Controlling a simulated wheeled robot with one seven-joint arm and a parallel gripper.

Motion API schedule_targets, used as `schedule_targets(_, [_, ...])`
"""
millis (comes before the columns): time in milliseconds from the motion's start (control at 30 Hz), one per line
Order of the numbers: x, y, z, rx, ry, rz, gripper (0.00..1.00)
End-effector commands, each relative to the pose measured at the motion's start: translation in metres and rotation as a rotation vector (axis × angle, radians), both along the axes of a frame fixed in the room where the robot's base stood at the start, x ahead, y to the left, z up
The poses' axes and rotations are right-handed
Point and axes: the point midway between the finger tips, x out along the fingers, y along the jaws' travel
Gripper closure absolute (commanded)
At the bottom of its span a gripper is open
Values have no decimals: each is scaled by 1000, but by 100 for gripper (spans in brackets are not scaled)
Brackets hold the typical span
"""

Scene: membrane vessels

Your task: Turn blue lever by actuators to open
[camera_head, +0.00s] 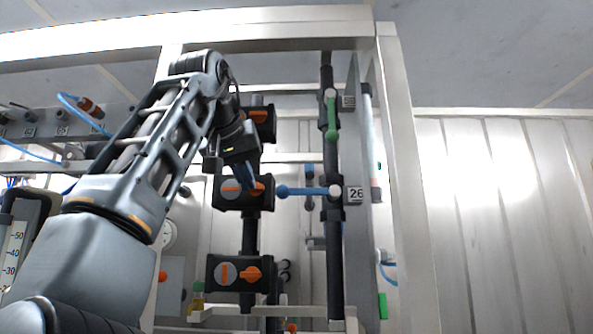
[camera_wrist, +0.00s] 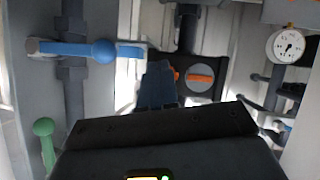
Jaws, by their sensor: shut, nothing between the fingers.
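The blue lever (camera_head: 306,191) lies horizontal in the head view, its pivot on the dark vertical pipe at the right and its round knob at the left. In the wrist view the blue lever (camera_wrist: 75,49) also lies level, at upper left. The black actuator (camera_head: 230,199) with orange markings is left of the knob; it also shows in the wrist view (camera_wrist: 212,62). My gripper (camera_head: 248,184) is shut and empty, in front of this actuator and left of the knob. In the wrist view my gripper (camera_wrist: 158,75) appears apart from the lever; exact depth is unclear.
Another actuator (camera_head: 240,272) is below and one (camera_head: 262,122) above, partly hidden by my arm. A green lever (camera_head: 331,115) is higher on the pipe. A label "26" (camera_head: 355,194) is beside the pivot. A metal frame post (camera_head: 403,180) stands at the right.

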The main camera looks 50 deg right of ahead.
Motion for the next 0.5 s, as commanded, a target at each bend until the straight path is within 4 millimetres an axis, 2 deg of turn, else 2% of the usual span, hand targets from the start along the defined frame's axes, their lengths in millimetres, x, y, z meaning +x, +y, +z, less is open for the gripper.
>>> schedule_targets(33, [-14, -1, 20, 46, -13, -5, 100])
schedule_targets(200, [-60, -1, 70, 198, -25, -13, 100])
schedule_targets(333, [-93, -1, 99, 297, -33, -11, 100])
schedule_targets(500, [-119, -1, 117, 375, -34, -2, 100])
